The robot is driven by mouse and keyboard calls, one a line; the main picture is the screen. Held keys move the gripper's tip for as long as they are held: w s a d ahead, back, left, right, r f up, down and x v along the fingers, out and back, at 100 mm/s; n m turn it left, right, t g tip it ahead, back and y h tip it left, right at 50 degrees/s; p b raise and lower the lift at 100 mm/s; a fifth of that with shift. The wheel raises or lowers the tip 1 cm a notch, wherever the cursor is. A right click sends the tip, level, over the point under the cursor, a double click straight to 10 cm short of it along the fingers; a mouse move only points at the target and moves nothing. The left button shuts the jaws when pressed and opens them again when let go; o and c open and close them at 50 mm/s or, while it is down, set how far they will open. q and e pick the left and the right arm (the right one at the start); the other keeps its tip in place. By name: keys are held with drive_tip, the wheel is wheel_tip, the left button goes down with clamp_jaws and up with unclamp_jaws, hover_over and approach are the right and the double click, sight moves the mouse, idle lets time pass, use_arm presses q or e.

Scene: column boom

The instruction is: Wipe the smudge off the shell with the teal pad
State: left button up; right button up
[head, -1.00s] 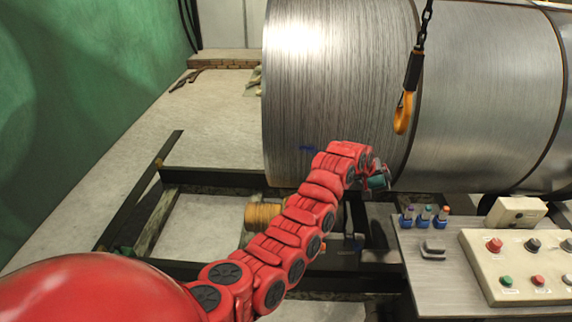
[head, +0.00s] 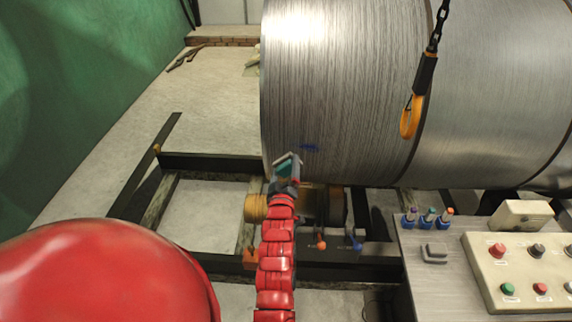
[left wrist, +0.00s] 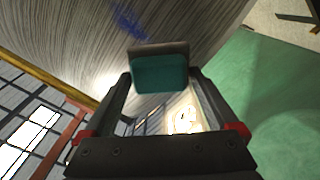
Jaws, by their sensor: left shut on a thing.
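The shell (head: 340,90) is a big brushed-metal cylinder lying across the head view. A blue smudge (head: 310,148) is low on its left part; it also shows in the left wrist view (left wrist: 130,20). My left gripper (head: 287,170) is shut on the teal pad (head: 285,167), close to the shell's lower left and just left of and below the smudge. In the left wrist view the teal pad (left wrist: 160,74) sits between the fingers with a grey-brown edge toward the shell. The smudge is clear of the pad there. I cannot tell whether the pad touches the shell. My right gripper is not in view.
An orange hook (head: 411,116) on a chain hangs in front of the shell. A bench (head: 425,285) with a button panel (head: 530,262) and several small coloured-top items is at right. A dark frame with a roller (head: 257,208) lies below the shell.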

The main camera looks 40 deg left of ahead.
sight(288, 144)
use_arm(q)
drive_tip(key=shift+b+x, duration=0.4)
drive_tip(key=shift+x, duration=2.6)
drive_tip(key=shift+b+x, duration=0.95)
drive_tip(key=shift+b, duration=0.25)
drive_tip(key=shift+d, duration=0.1)
